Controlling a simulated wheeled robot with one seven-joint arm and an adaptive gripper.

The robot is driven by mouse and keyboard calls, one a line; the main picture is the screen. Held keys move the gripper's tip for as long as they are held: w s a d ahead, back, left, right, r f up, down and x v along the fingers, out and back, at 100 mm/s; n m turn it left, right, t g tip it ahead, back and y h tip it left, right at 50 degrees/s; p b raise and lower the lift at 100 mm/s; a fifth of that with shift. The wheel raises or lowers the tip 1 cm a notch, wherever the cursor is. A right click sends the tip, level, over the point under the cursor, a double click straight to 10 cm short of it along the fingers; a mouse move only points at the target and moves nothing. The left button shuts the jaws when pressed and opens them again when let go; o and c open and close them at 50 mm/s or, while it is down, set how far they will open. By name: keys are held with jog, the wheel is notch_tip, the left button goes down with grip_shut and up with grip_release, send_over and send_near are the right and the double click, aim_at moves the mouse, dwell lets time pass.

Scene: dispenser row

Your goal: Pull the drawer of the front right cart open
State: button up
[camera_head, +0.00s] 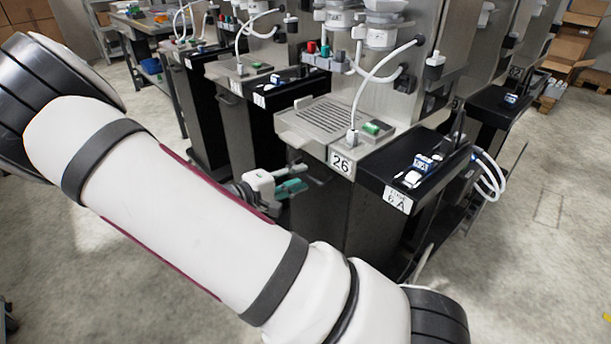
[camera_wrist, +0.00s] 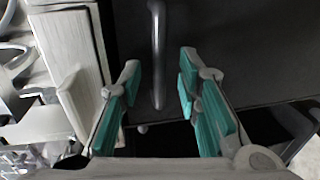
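The front right cart (camera_head: 325,212) is a dark metal cabinet under a steel drip tray, with a "26" label on its top edge. In the wrist view, a dark drawer front (camera_wrist: 235,45) carries a grey bar handle (camera_wrist: 157,45). My gripper (camera_head: 293,180), with teal finger pads, is beside the cart's front face. It also shows in the wrist view (camera_wrist: 159,72), open, with one finger on each side of the handle's lower part. Gaps show between the handle and both fingers. In the head view the handle cannot be made out.
A black side shelf (camera_head: 400,172) labelled "6A" juts out right of the cart, with small items on it. More dispenser carts (camera_head: 225,90) stand in a row behind to the left. Open concrete floor (camera_head: 200,245) lies in front, partly behind my arm.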

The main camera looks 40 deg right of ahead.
aim_at(304, 175)
jog(key=shift+d+f, duration=0.15)
jog(key=shift+d, duration=0.75)
jog(key=shift+d+f, duration=0.15)
jog(key=shift+d, duration=0.7)
grip_shut()
